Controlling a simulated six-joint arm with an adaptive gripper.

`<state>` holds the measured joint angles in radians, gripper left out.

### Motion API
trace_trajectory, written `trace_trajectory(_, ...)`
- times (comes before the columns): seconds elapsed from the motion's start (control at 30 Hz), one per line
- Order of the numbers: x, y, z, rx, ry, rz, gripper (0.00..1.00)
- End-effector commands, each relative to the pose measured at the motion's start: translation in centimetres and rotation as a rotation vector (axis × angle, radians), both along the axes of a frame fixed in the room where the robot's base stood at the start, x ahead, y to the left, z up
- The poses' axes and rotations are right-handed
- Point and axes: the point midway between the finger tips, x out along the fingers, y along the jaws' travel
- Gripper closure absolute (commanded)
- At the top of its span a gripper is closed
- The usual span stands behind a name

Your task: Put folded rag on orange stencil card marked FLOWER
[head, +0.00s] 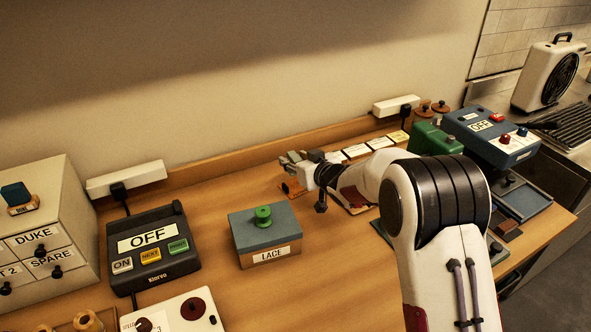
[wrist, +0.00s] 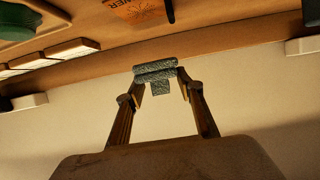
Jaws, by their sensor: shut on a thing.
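My gripper (wrist: 157,90) is shut on a grey-green, speckled folded rag (wrist: 155,71), held between the two fingertips in the wrist view. In the head view my gripper (head: 290,162) is over the back of the table, near the wall; the rag is hard to make out there. The orange stencil card (wrist: 138,10) lies on the table at the top edge of the wrist view, partly cut off, with the letters "WER" and a flower drawing showing. An orange patch of it (head: 291,188) shows just below my gripper in the head view. The rag appears apart from the card.
A LACE box (head: 267,236) with a green knob stands left of my arm. A dark OFF device (head: 150,250) and a drawer cabinet (head: 40,220) are further left. Pale cards (head: 356,151) and a green box (head: 436,140) lie right of my gripper. A wooden ledge runs along the wall.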

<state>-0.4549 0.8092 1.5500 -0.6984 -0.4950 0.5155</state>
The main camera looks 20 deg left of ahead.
Motion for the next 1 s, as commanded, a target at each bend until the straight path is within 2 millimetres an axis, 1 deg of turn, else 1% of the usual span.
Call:
trace_trajectory(0.2, 0.0, 0.0, -2.4, -0.002, 0.003, 0.0, 0.88)
trace_trajectory(0.3, 0.0, 0.0, -3.1, 0.0, 0.003, -0.001, 0.88)
trace_trajectory(1.0, 0.0, 0.0, -4.1, -0.001, 0.001, 0.0, 0.88)
